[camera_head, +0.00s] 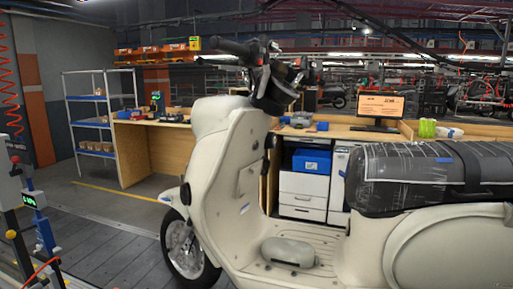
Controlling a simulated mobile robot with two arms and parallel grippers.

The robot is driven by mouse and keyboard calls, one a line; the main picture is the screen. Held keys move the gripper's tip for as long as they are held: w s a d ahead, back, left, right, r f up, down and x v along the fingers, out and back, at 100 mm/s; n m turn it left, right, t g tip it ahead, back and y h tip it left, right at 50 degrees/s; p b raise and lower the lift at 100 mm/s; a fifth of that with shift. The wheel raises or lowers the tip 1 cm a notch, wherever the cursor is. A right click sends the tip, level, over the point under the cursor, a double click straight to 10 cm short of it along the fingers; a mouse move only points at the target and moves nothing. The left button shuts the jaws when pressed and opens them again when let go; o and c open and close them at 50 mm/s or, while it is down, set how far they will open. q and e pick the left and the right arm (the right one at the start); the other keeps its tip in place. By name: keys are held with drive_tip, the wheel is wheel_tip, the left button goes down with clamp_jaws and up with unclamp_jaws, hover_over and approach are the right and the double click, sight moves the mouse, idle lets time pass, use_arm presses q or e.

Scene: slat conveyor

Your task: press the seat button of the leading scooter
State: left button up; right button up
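A cream scooter (228,190) stands upright on the slat conveyor (105,245), its front wheel (186,250) toward the left. Its black seat (405,175) is wrapped in clear plastic, with a dark strap across it. The handlebar (240,50) has dark parts hanging around it. A small dark round part (268,141) sits on the inner side of the front shield. I cannot tell which part is the seat button. The scooter's rear end is cut off by the right picture edge. Neither of my grippers is in view.
A post with a green display (30,199) and a blue body stands at the left edge. Behind the scooter are a wooden workbench (150,155), a monitor (380,107), white drawers (303,193) and a shelf rack (95,115). The slats left of the front wheel are clear.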

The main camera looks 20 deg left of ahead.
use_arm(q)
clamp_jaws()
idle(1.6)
